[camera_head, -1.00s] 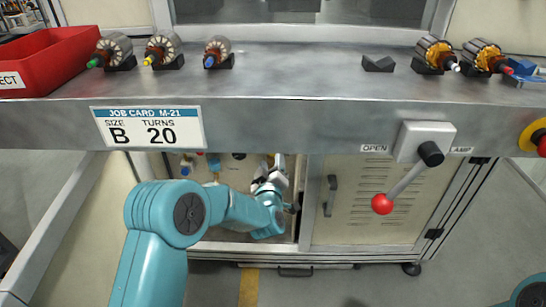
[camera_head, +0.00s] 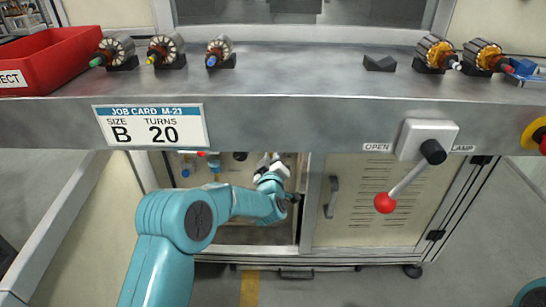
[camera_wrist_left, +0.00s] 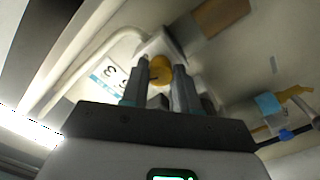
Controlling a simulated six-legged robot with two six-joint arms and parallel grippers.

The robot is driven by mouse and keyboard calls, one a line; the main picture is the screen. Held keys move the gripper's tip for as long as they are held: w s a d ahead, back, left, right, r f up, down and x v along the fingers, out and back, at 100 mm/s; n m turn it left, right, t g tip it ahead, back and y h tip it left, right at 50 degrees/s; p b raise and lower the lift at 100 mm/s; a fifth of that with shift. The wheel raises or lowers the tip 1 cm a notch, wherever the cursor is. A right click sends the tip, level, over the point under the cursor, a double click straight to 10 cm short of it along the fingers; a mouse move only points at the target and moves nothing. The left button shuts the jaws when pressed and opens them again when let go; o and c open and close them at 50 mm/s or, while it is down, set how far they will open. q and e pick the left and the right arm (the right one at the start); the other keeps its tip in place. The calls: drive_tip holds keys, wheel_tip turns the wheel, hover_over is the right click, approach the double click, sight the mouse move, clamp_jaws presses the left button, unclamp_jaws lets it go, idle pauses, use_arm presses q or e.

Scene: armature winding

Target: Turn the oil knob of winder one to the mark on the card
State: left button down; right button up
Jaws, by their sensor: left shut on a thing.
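An orange-yellow knob (camera_wrist_left: 160,68) sits between the two fingers of my left gripper (camera_wrist_left: 160,88) in the left wrist view, and the gripper is shut on it. A white card (camera_wrist_left: 107,76) with a blue band and dark characters, tilted in this view, is just left of the fingers; its marks are too small to read surely. In the head view my left gripper (camera_head: 268,164) reaches into the open cabinet below the bench, and the knob is hidden there. My right gripper is out of view.
The job card (camera_head: 151,126) on the bench edge reads size B, turns 20. A red-balled lever (camera_head: 408,178) hangs right of the cabinet opening. Several armatures and a red bin (camera_head: 55,60) stand on the bench. The wrist view shows a blue fitting (camera_wrist_left: 268,104) at right.

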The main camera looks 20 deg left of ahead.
use_arm(q)
drive_tip(key=m+p, duration=0.1)
drive_tip(key=m, duration=0.7)
drive_tip(key=shift+r+m, duration=0.1)
drive_tip(key=shift+m, duration=0.2)
idle(0.6)
drive_tip(key=c, duration=0.8)
unclamp_jaws()
drive_tip(key=shift+c, duration=0.2)
drive_tip(key=p+v, duration=0.2)
drive_tip(key=v, duration=1.4)
drive_tip(key=shift+s+p, duration=0.15)
drive_tip(key=shift+p, duration=0.25)
